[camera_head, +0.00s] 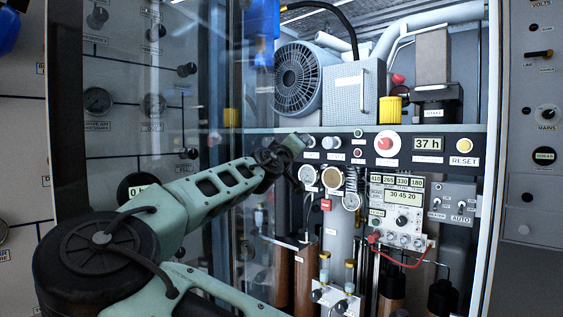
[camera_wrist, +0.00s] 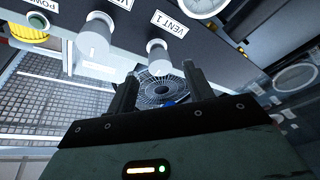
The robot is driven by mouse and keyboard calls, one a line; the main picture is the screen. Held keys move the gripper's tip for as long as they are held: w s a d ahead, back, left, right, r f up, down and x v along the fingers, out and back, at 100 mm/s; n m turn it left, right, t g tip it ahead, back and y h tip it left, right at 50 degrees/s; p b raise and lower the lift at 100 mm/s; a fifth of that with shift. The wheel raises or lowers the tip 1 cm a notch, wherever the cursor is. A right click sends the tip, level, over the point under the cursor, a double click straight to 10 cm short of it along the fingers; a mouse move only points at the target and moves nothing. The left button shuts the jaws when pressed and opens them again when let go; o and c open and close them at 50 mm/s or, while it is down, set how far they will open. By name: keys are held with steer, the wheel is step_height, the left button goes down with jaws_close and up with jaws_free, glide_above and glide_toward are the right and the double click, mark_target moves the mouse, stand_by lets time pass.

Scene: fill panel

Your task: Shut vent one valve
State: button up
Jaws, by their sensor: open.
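The vent one valve is a pale round knob (camera_wrist: 158,57) beside its VENT 1 label (camera_wrist: 170,24) on the dark panel strip. In the wrist view it shows just past my open gripper (camera_wrist: 158,78), between the lines of the two black fingers. The fingers do not appear closed on it; whether they touch it I cannot tell. In the head view a pale knob (camera_head: 309,142) at the left end of the strip appears to be this valve. My gripper (camera_head: 292,146) is close to its left there, its fingers partly hidden.
A similar pale knob (camera_wrist: 95,35) stands beside the valve, then a green POWER button (camera_wrist: 38,21). A gauge (camera_head: 308,174) is below the strip. A fan (camera_head: 298,80) sits above it. A clear glass door (camera_head: 160,110) stands left, behind my arm.

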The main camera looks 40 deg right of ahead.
steer(key=b+v, duration=0.2)
steer(key=v, duration=1.1)
steer(key=shift+a, duration=0.3)
steer(key=shift+s, duration=0.1)
